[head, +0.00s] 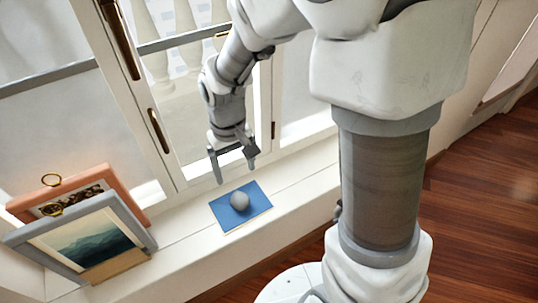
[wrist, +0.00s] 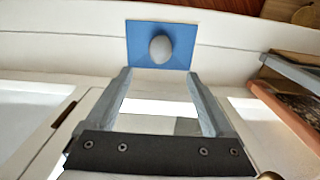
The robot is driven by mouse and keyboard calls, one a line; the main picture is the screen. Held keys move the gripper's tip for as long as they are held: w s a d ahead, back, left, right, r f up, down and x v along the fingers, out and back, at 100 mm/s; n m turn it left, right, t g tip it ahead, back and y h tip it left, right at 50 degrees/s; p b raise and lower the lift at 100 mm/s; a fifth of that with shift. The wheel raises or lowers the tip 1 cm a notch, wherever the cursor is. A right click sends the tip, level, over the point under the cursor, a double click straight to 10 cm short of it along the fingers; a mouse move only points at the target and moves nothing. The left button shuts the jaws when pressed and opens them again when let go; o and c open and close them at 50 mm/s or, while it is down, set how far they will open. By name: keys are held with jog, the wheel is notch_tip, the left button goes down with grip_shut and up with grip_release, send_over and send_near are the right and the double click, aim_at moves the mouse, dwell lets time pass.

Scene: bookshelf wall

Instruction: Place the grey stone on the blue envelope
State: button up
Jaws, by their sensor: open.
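The grey stone (head: 239,200) is a smooth, rounded stone resting on the blue envelope (head: 259,212), which lies flat on the white window sill. In the wrist view the stone (wrist: 161,48) sits near the middle of the envelope (wrist: 140,35), with blue showing all around it. My gripper (head: 235,168) is open and empty. It is above and behind the envelope, on the window side, with its fingers apart from the stone. In the wrist view both fingertips (wrist: 160,72) point toward the envelope's near edge, with nothing between them.
Two picture frames lean at the left end of the sill, a grey one (head: 140,232) in front of an orange one (head: 112,180). The window (head: 180,150) with its brass handles stands behind my gripper. The sill (head: 185,245) is clear between the frames and the envelope. Wooden floor (head: 480,170) lies right.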

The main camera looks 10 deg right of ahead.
jog(key=s+d+r+m+t, duration=0.1)
jog(key=s+d+r+t, duration=0.1)
jog(key=s+d+r, duration=0.3)
jog(key=s+d+r+m+t, duration=0.2)
jog(key=s+d+r, duration=0.3)
jog(key=r, duration=0.8)
jog(key=s+t, duration=0.1)
jog(key=s, duration=0.1)
jog(key=shift+s+d+t, duration=0.3)
jog(key=shift+s, duration=0.05)
notch_tip(320, 180, up, 20)
jog(key=p, duration=1.9)
jog(key=shift+f+p, duration=0.2)
jog(key=shift+p, duration=0.15)
